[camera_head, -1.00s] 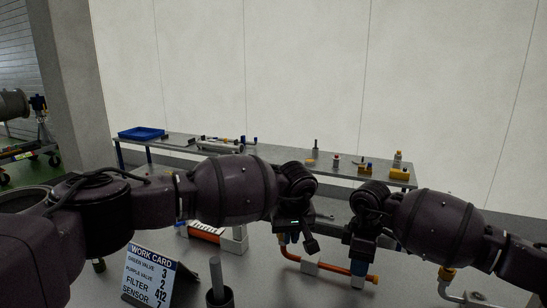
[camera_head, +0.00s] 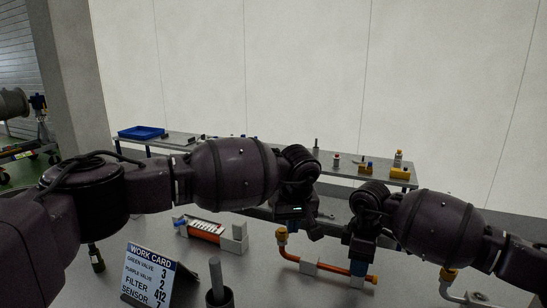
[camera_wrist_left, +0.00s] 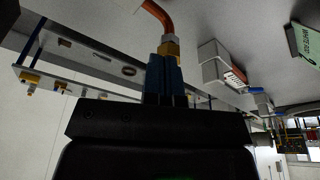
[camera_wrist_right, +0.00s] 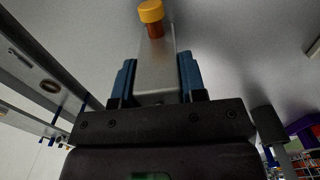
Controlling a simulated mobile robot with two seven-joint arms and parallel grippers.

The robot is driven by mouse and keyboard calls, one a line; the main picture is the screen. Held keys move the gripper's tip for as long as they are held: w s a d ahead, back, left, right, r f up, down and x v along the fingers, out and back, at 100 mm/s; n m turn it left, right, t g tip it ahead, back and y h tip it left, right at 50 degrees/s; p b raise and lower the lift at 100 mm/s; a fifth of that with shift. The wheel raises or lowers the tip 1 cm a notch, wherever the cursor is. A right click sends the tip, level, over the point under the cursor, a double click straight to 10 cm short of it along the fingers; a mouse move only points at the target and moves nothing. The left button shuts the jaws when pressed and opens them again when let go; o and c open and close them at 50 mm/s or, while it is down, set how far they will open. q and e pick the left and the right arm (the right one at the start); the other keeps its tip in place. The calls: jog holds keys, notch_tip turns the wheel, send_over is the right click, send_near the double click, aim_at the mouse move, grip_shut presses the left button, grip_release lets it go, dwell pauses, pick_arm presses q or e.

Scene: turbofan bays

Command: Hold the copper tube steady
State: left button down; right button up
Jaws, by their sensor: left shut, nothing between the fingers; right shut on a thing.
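The copper tube (camera_head: 330,270) lies low above the grey table, bent up at its left end to a brass nut (camera_head: 281,234). Its right end has a yellow cap (camera_wrist_right: 151,11). Two pale blocks sit along it. My left gripper (camera_head: 294,220) is shut and empty by the nut. In the left wrist view its blue fingertips (camera_wrist_left: 168,62) are together, with the brass nut and bent tube just beyond; contact is unclear. My right gripper (camera_head: 358,266) is shut on the right pale block (camera_wrist_right: 156,70), which shows between its blue fingers.
A work card (camera_head: 150,275) and a dark cup with a grey rod (camera_head: 216,280) stand at front left. A pale rack with an orange part (camera_head: 205,236) is behind them. Another fitted pipe (camera_head: 449,281) is at right. A back bench (camera_head: 270,152) carries a blue tray and small parts.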

pick_arm(q)
notch_tip(320, 180, up, 2)
jog(key=shift+r, duration=0.1)
jog(key=m+h, duration=0.1)
jog(key=m, duration=0.5)
send_near(282, 234)
jog(key=w+a+f, duration=0.1)
jog(key=a+f, duration=0.1)
notch_tip(282, 234, down, 7)
jog(key=shift+r, duration=0.15)
dwell(0.7)
